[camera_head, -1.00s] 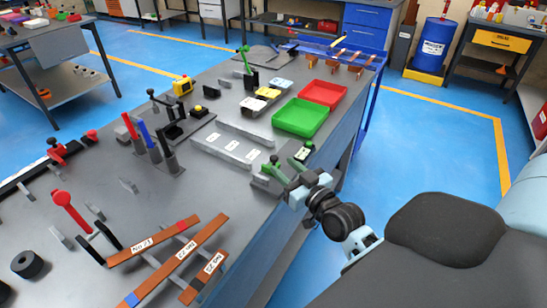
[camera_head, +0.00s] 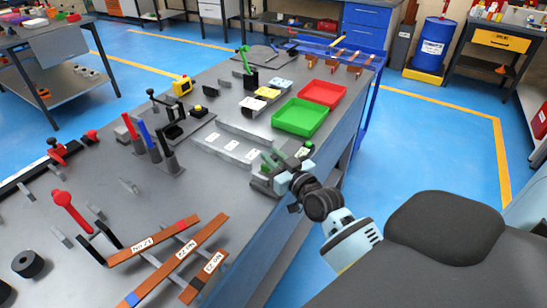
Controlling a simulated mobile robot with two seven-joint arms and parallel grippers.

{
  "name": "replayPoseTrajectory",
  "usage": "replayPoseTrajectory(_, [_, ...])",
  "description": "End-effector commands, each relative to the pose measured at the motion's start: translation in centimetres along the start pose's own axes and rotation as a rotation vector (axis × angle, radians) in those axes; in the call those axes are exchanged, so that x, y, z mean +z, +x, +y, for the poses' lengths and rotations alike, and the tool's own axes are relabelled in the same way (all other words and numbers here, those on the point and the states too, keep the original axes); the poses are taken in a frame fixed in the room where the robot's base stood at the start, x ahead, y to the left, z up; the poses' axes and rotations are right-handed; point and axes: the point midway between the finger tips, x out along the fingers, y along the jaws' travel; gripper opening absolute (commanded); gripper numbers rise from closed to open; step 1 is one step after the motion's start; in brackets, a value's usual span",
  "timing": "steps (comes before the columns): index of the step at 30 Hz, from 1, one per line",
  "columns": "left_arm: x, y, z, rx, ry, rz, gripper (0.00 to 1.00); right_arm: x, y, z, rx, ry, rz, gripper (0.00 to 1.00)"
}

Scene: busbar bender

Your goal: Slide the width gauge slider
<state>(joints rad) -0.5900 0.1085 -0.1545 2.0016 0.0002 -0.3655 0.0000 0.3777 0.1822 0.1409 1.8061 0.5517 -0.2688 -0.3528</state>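The width gauge seems to be the grey metal rail (camera_head: 232,147) with several white labels, lying along the table near its right edge. A grey block (camera_head: 262,184) sits at its near right end, partly covered by my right gripper; I cannot tell if this is the slider. My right gripper (camera_head: 273,160) is over this end of the gauge, with its arm coming in from the right. Its fingers look blurred and pale green against the grey parts, so I cannot tell whether they are open, shut or touching the slider. My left gripper is not in view.
A green tray (camera_head: 301,117) and a red tray (camera_head: 323,93) lie beyond the gauge. Labelled copper bars (camera_head: 172,262) lie at the near edge. A dark chair-like shape (camera_head: 440,240) fills the lower right.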

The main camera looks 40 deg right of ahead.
Motion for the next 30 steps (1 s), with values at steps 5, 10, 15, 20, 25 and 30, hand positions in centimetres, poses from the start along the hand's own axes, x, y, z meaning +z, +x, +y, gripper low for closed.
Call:
replayPoseTrajectory(5, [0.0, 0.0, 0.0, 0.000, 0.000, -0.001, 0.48, 0.0, 0.0, 0.0, 0.000, 0.000, 0.000, 0.00])
replayPoseTrajectory(10, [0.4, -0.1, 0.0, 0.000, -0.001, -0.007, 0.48, 0.1, 0.1, 0.4, 0.000, -0.002, -0.001, 0.00])
replayPoseTrajectory(15, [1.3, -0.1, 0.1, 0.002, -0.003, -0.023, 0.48, 0.2, 0.8, 2.1, -0.001, -0.005, -0.003, 0.00])
replayPoseTrajectory(20, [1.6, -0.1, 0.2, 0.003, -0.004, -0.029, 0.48, 0.1, 1.2, 3.0, 0.000, -0.001, -0.002, 0.00])
replayPoseTrajectory(25, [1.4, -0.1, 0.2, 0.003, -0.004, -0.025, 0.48, 0.1, 1.2, 3.0, 0.000, 0.001, -0.002, 0.00])
replayPoseTrajectory(30, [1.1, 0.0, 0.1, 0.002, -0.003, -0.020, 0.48, 0.1, 1.2, 3.0, 0.000, 0.001, -0.002, 0.30])
